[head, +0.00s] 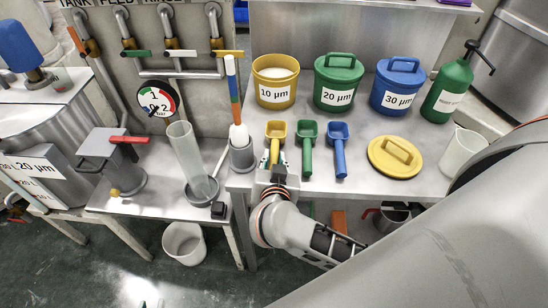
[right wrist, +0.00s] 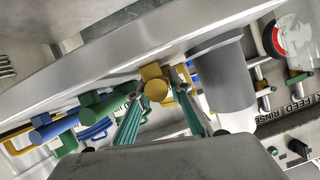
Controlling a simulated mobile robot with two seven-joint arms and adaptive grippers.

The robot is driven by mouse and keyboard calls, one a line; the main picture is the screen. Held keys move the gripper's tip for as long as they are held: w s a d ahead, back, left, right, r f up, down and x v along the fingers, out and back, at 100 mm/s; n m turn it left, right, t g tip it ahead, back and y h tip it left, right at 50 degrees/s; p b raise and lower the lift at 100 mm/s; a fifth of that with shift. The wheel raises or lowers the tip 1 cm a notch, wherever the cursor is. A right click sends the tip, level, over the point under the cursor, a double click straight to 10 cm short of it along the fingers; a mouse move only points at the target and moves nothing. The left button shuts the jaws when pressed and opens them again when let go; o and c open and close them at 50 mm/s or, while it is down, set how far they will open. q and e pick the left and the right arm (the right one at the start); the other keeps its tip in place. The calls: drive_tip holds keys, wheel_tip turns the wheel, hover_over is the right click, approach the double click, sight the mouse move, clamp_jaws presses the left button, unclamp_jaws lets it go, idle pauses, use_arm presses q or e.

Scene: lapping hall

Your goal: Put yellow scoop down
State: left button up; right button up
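The yellow scoop (head: 275,133) is at the front left of the bench, left of the green scoop (head: 307,133) and the blue scoop (head: 339,140). Its bowl points towards the buckets and its handle towards me. My right gripper (head: 276,164) is at the handle. In the right wrist view, the handle end (right wrist: 155,85) sits between the two fingertips, which appear to touch both sides. Whether the scoop rests fully on the bench is hard to tell.
Yellow (head: 275,92), green (head: 339,92) and blue (head: 397,92) buckets stand behind the scoops. A yellow lid (head: 395,165) lies to the right. A grey cup (head: 242,157) holding a striped brush stands close left of my right gripper. A clear cylinder (head: 190,155) stands further left.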

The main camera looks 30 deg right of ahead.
drive_tip(key=shift+o, duration=0.6)
drive_tip(key=shift+r, duration=0.15)
drive_tip(key=p+v, duration=0.2)
drive_tip(key=v, duration=1)
wheel_tip(320, 180, up, 10)
drive_tip(key=w+a+n+t+y, duration=0.1)
drive_tip(key=w+n+t+y, duration=0.3)
drive_tip(key=t, duration=0.6)
drive_tip(key=s+a+f+n+g+y, duration=0.2)
drive_tip(key=a+f+n+g+y, duration=0.15)
drive_tip(key=f, duration=0.55)
drive_tip(key=s+a+f+n+g+y, duration=0.1)
drive_tip(key=a+f+n+g+y, duration=0.15)
drive_tip(key=f+n+y, duration=0.4)
drive_tip(key=s+d+f+m+g+h, duration=0.1)
drive_tip(key=s+d+f+g+h, duration=0.1)
drive_tip(key=f, duration=0.6)
drive_tip(key=s+d+f+g+h, duration=0.3)
drive_tip(key=d+f, duration=0.3)
drive_tip(key=f, duration=0.3)
drive_tip(key=shift+s+m+g, duration=0.3)
drive_tip(key=shift+s+m, duration=0.1)
drive_tip(key=shift+s, duration=0.2)
